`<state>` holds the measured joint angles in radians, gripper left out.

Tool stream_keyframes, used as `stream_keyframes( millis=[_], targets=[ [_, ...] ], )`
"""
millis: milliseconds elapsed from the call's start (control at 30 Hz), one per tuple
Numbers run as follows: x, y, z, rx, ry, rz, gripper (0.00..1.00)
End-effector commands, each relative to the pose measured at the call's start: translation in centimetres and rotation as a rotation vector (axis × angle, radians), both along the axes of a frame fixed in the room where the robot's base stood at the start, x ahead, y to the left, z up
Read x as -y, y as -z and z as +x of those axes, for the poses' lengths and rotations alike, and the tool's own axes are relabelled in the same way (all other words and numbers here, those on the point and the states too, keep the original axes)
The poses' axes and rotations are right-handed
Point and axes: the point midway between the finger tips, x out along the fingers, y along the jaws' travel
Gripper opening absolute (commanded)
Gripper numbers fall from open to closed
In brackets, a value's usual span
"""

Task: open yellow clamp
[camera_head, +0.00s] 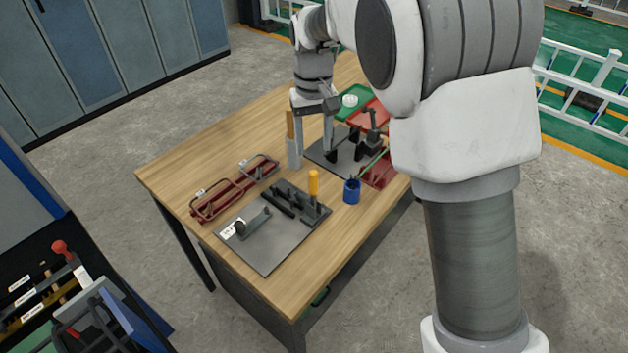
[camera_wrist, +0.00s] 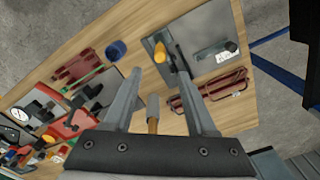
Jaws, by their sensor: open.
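The yellow clamp has an upright yellow handle (camera_head: 313,184) on a dark clamp body (camera_head: 302,201), fixed to a grey plate (camera_head: 265,243) on the near part of the table. In the wrist view the yellow handle (camera_wrist: 160,51) shows beyond my fingers, above the gap between them. My gripper (camera_head: 312,148) is open and empty over the table's far half, behind and apart from the handle. In the wrist view its two fingers (camera_wrist: 162,80) are spread wide, with nothing held. The clamp's grip on the plate is too small to tell.
A blue cup (camera_head: 352,191) stands right of the handle. A dark red rack (camera_head: 235,188) lies left of it. A second plate (camera_head: 340,158), a red tray (camera_head: 374,115) and a green tray (camera_head: 350,101) lie farther back. A wooden-handled tool (camera_wrist: 153,112) is near my fingers.

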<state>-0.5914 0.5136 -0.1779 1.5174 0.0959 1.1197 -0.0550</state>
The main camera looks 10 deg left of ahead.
Motion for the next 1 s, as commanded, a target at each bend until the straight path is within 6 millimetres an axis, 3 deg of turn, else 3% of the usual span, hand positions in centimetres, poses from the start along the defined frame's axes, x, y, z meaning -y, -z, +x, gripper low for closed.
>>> stream_keyframes(
  millis=[300,500,700,1000],
  targets=[
    [0.0,7.2,-0.1,-0.005,-0.001,-0.002,0.57],
    [0.0,10.4,-0.1,-0.003,-0.001,-0.001,0.57],
    [0.0,11.9,0.0,0.0,0.0,0.001,0.57],
    [0.0,12.1,0.0,0.0,0.0,0.001,0.57]
  ],
)
